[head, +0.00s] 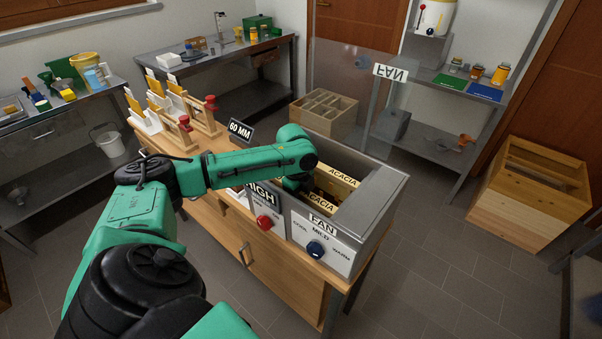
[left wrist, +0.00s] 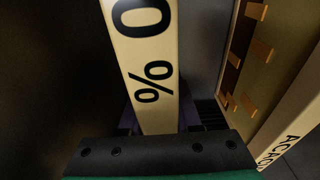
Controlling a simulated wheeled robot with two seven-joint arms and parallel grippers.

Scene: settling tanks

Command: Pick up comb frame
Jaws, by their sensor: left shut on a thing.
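My left gripper (left wrist: 157,122) is shut on a comb frame (left wrist: 147,50), a pale bar marked "0 %" that runs up between the fingers in the left wrist view. Only part of this frame shows. In the head view my left arm reaches over the grey metal box marked "FAN" (head: 373,205), and its fingers are hidden by the arm and box. Pale bars marked "ACACIA" (head: 343,176) sit in the box. One "ACACIA" frame (left wrist: 290,128) shows beside the held one, apart from it, with orange pieces (left wrist: 261,50) alongside. My right gripper is not in view.
A wooden crate (head: 530,200) stands at right.

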